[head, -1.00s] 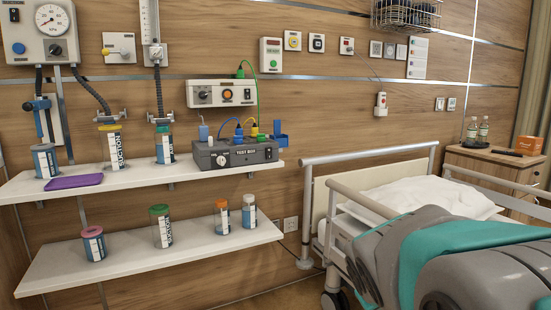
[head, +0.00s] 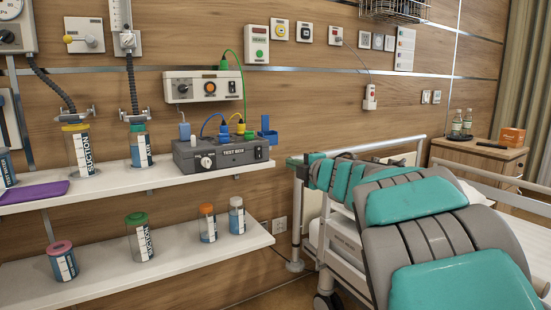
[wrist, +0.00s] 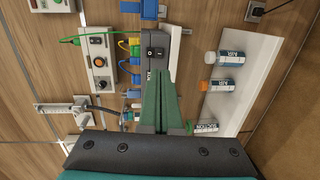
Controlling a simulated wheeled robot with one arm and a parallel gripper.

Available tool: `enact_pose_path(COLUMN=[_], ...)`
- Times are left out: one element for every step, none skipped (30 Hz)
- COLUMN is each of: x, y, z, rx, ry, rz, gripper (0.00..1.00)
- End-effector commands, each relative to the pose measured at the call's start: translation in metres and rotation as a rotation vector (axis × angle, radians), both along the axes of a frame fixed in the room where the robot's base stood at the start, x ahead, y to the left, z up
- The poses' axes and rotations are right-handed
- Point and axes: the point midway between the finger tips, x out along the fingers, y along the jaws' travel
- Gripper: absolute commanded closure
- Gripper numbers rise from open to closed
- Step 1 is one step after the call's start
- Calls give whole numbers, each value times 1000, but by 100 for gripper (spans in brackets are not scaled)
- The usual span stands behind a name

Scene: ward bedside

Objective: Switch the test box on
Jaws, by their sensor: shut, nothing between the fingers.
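The test box (head: 228,160), a dark grey case, stands on the upper wall shelf in the head view. It has a pale knob (head: 206,162) on its left and a small black-and-white rocker switch (head: 258,153) on its right end. In the wrist view the switch (wrist: 152,53) shows just beyond my green fingertips, and the fingers hide part of the box (wrist: 168,44). My gripper (head: 291,161) is shut and empty, apart from the box to its right in the head view. The switch's position is too small to tell.
Jars stand on the upper shelf (head: 110,184) and lower shelf (head: 178,263). The bed rail (head: 297,225) is close below my arm.

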Motion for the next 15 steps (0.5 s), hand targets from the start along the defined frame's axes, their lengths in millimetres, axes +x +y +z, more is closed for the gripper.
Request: enact_pose_path(x=[0,-1,-2,-2,-2,-2,-2,-2,-2,-2,-2,-2,-2,-2,-2], y=[7,11,14,15,16,17,17,17,17,16,16,16,16,16,17], z=[-2,-2,-3,-3,-3,-4,-4,-4,-4,-4,-4,-4,-4,-4,-4], rx=[-11,-16,-22,-25,-26,-27,-27,-27,-27,-27,-27,-27,-27,-27,-27], ry=[-5,-6,-9,-9,-10,-10,-10,-10,-10,-9,-9,-9,-9,-9,-9], rz=[29,42,54,61,64,66,67,66,66,65,65,65,65,65,65], gripper=[100,100,100,100,100,100,100,100,100,100,100,100,100,100,100])
